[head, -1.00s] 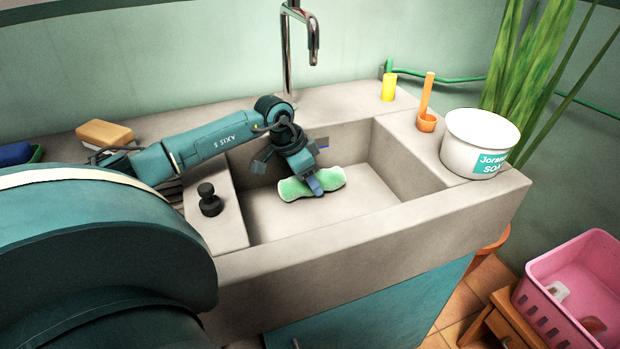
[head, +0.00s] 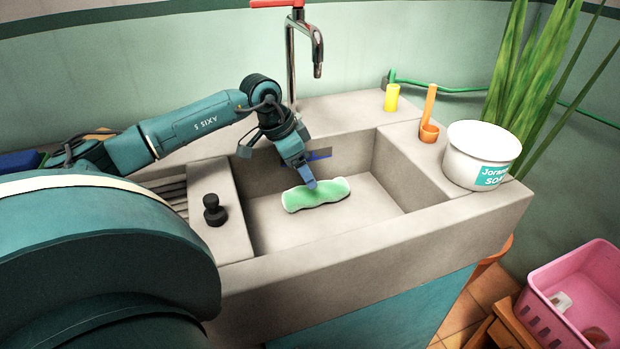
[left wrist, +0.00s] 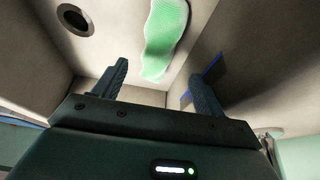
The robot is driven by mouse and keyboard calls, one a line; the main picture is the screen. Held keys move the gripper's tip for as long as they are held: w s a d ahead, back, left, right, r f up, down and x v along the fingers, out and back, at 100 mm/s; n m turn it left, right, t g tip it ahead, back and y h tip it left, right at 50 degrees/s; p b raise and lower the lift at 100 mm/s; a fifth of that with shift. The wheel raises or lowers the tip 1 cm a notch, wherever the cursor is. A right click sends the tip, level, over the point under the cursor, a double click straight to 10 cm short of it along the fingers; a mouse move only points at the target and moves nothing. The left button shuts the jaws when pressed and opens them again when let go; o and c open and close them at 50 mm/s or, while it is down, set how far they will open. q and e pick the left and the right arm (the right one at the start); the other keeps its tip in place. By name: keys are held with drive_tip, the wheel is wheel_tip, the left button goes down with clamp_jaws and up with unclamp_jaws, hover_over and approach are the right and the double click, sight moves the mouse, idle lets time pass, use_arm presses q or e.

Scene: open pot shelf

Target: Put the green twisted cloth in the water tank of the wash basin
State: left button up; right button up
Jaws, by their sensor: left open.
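The green twisted cloth (head: 328,192) with pale ends lies on the floor of the wash basin's tank (head: 270,236), close to the tank's back wall. It also shows in the left wrist view (left wrist: 164,38), beyond the fingers. My left gripper (head: 292,160) is inside the tank above the cloth, and one fingertip overlaps the cloth's back edge in the head view. In the left wrist view its two fingers (left wrist: 158,88) are spread wide with nothing between them. The cloth looks apart from the fingers. My right gripper is in neither view.
A tap (head: 305,45) rises behind the tank. A black stopper-like knob (head: 214,210) stands on the left ledge. A yellow cylinder (head: 392,97), an orange ladle (head: 429,125) and a white soap tub (head: 478,155) stand at right. A drain hole (left wrist: 75,18) shows in the tank floor.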

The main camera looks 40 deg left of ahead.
use_arm(q)
drive_tip(key=v, duration=0.4)
drive_tip(key=shift+s+r, duration=0.1)
drive_tip(key=shift+r, duration=0.25)
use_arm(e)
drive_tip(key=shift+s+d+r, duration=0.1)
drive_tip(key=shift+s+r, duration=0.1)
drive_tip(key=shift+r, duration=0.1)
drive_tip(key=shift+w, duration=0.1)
